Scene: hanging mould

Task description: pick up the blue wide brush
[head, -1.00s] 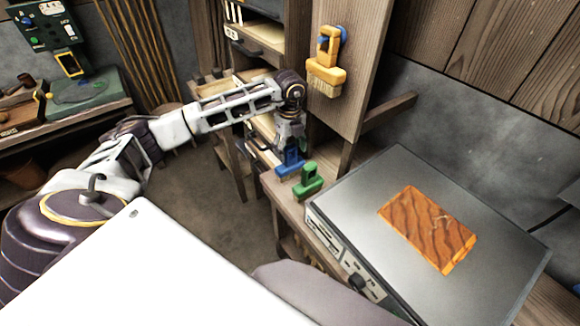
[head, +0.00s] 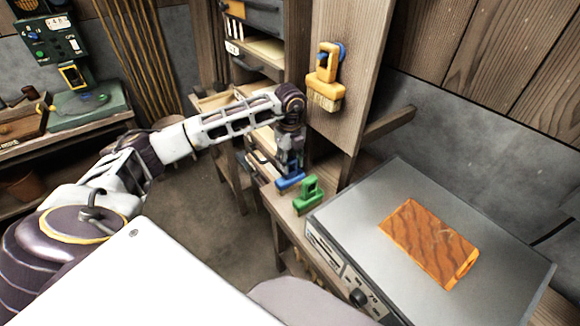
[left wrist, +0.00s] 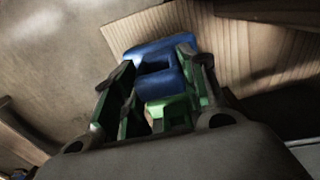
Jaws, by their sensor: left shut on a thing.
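The blue wide brush (head: 289,181) is at the left end of the wooden bench, beside the green brush (head: 308,194). My left gripper (head: 290,162) points down and is shut on the blue brush's handle. I cannot tell whether the blue brush touches the bench. My right gripper is not in view.
A yellow brush (head: 325,80) hangs on the wooden panel (head: 350,60) above. A grey metal box (head: 355,225) with a wooden board (head: 430,243) on it stands at the right. Drawers (head: 262,50) stand behind my arm.

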